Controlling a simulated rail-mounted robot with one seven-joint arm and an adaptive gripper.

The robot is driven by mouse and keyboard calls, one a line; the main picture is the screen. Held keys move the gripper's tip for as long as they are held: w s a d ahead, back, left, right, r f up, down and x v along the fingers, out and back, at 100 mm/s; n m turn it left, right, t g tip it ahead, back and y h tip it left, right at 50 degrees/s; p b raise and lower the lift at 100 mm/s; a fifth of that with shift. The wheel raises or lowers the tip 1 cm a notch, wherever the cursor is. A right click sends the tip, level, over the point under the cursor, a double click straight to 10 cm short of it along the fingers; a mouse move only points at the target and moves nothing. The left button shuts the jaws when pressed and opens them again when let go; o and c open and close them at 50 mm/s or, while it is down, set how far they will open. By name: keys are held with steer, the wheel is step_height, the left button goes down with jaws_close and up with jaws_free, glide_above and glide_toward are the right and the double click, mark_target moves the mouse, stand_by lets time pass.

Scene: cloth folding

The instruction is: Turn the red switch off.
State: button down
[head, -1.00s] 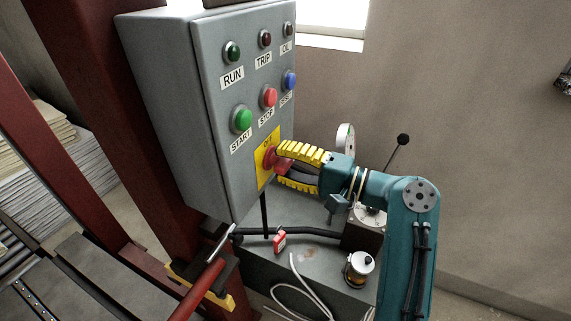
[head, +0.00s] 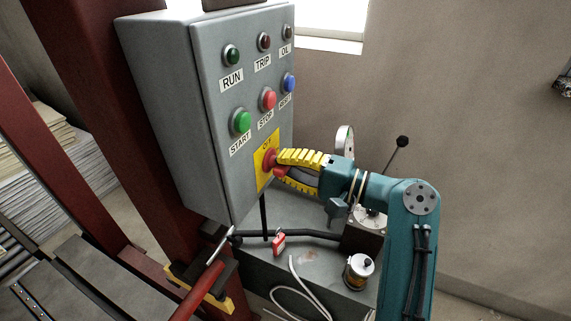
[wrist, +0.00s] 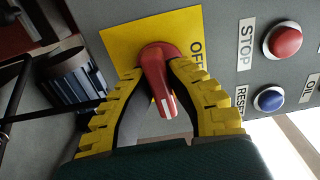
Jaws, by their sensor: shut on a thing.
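The red switch (head: 271,163) is a rotary handle on a yellow plate (head: 262,176) low on the front of the grey control box. In the wrist view, the red handle (wrist: 158,75) stands between my yellow fingers, and its white-marked end points toward my palm and slightly right. My gripper (head: 281,169) is shut on the handle, one finger on each side.
The grey box (head: 165,100) also carries a green START button (head: 241,122), a red STOP button (head: 268,99) and a blue RESET button (head: 289,82) above the switch. A red padlock (head: 278,243) and a jar (head: 358,270) are on the grey unit below.

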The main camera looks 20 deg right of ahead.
steer(key=n+b, duration=0.1)
steer(key=n, duration=0.4)
steer(key=shift+f, duration=0.1)
steer(key=n+b, duration=0.1)
steer(key=n, duration=0.3)
steer(key=shift+f+n+b, duration=0.1)
steer(key=shift+n+b, duration=0.2)
steer(key=shift+b, duration=0.1)
steer(key=n+b, duration=0.2)
steer(key=n, duration=0.2)
steer(key=shift+n+b, duration=0.85)
steer(key=shift+n, duration=1.25)
steer(key=c, duration=1)
jaws_free()
steer(key=shift+w, duration=0.1)
steer(key=shift+r, duration=0.2)
